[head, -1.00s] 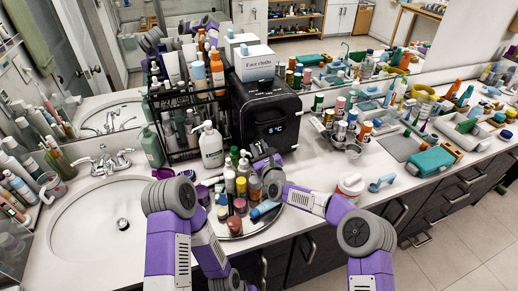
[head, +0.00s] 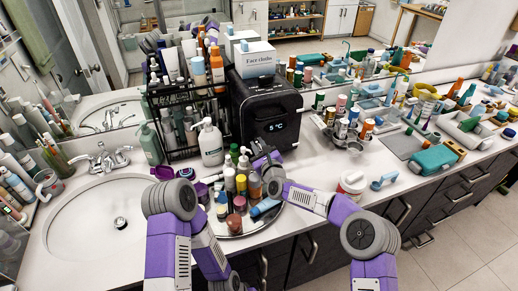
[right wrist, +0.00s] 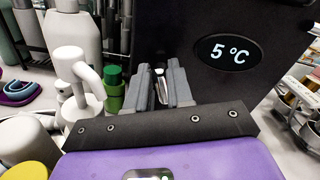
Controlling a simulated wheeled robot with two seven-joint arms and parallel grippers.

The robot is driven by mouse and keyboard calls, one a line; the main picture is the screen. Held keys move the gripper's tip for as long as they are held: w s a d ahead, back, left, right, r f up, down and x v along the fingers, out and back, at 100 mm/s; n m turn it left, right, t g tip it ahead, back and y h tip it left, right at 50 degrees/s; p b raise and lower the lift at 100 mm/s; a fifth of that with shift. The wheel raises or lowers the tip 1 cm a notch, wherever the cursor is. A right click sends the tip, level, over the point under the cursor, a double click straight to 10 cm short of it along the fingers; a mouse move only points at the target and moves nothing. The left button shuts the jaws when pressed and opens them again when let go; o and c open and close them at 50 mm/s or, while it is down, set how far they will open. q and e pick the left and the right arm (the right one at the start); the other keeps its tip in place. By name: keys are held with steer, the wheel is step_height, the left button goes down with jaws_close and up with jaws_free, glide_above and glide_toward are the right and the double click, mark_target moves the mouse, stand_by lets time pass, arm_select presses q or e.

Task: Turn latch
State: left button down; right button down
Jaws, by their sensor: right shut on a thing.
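A black mini fridge (head: 262,95) with a lit "5 °C" display stands at the back of the counter. Its front also shows in the right wrist view (right wrist: 250,75). My right gripper (head: 258,148) is at the lower left of the fridge front. In the right wrist view its two grey fingers (right wrist: 160,86) are close around a small silvery latch piece (right wrist: 160,84), shut on it. Most of the latch is hidden by the fingers, so its angle is hard to tell. My left arm is in the head view, but its gripper does not show.
A round tray (head: 232,235) of small bottles and jars sits just below the right gripper. A white pump bottle (head: 210,145) and a black wire rack (head: 180,125) stand left of the fridge. A white-and-red jar (head: 351,185) stands to the right, near the counter's front edge.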

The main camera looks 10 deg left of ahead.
steer(key=c, duration=1.3)
jaws_free()
steer(key=shift+v, duration=3.75)
